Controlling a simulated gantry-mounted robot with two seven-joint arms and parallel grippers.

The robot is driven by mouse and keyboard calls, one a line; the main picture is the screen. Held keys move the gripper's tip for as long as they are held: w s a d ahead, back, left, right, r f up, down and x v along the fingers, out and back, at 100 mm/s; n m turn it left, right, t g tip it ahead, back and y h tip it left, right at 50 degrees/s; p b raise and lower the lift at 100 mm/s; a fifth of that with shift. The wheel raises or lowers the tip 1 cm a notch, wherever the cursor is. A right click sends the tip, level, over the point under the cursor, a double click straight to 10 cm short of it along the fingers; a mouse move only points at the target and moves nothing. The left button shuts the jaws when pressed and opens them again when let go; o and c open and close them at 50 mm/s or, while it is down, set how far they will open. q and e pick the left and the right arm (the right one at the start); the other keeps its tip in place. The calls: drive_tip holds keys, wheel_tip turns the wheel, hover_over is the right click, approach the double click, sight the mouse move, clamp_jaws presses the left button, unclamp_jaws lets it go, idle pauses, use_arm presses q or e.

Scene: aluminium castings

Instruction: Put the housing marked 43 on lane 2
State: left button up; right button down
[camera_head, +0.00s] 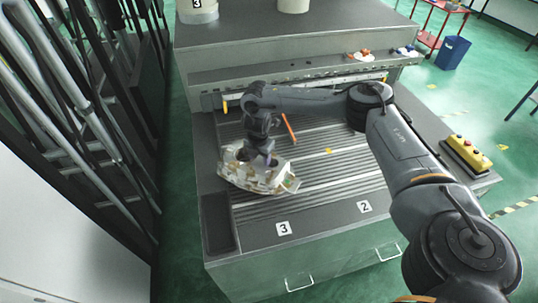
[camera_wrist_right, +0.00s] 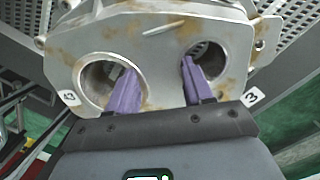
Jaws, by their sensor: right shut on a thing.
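The pale, brown-stained cast housing (camera_head: 255,178) is over the left part of the ribbed bench top in the head view. In the right wrist view the housing (camera_wrist_right: 150,35) fills the upper middle, with two round bores and a small tag reading 43 (camera_wrist_right: 69,97) at its left. My right gripper (camera_head: 258,158) is shut on this housing from above, one purple finger in each bore. I cannot tell whether the housing touches the bench. Lane label 2 (camera_head: 364,207) is at the front edge, right of lane label 3 (camera_head: 283,228). My left gripper is not in view.
An orange rod (camera_head: 289,128) stands beside my right arm. A yellow box with red buttons (camera_head: 468,155) sits at the bench's right end. A dark tray (camera_head: 220,226) is at its front left. The ribbed surface in front of lane label 2 looks clear where visible.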

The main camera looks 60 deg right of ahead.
sight(259, 159)
drive_tip(key=shift+w, duration=0.3)
drive_tip(key=shift+f+p, duration=0.55)
drive_tip(key=shift+f, duration=1.55)
drive_tip(key=c, duration=0.9)
unclamp_jaws()
drive_tip(key=shift+f, duration=0.1)
drive_tip(key=o, duration=0.5)
drive_tip(key=shift+c, duration=0.2)
